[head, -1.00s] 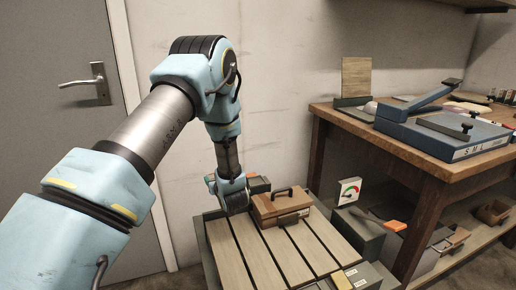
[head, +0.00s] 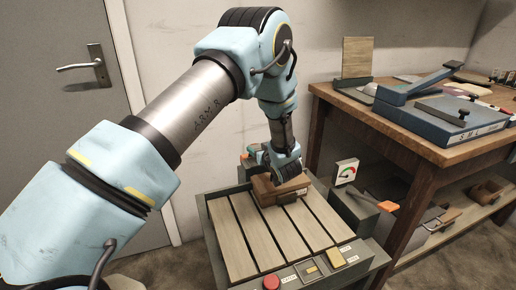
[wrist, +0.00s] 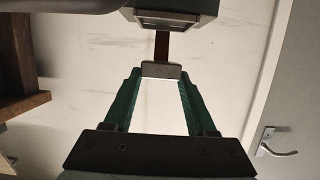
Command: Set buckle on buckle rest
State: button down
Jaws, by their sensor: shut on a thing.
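My gripper (head: 283,172) hangs fingers down over the slatted machine top, at the brown box. In the wrist view its two green fingers (wrist: 160,80) close in on a small grey plate (wrist: 162,70), which looks like the buckle. A brown strap (wrist: 162,46) runs from that plate to a dark green housing (wrist: 175,14) at the top edge. I cannot make out the buckle in the head view, where the gripper covers that area. I cannot tell which part is the buckle rest.
The brown box (head: 268,197) sits on the slatted top (head: 235,235), whose front slats are clear. A dial gauge (head: 346,172) and grey block (head: 350,207) stand at its right. A red button (head: 271,282) is in front. The wooden workbench (head: 330,95) is close on the right.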

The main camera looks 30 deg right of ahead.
jog(key=shift+f+b, duration=1.35)
jog(key=shift+f, duration=0.9)
jog(key=shift+c, duration=0.6)
grip_release()
jog(key=shift+s, duration=0.1)
jog(key=v, duration=1)
jog(key=shift+s+r+b, duration=0.1)
jog(key=shift+s+b, duration=0.25)
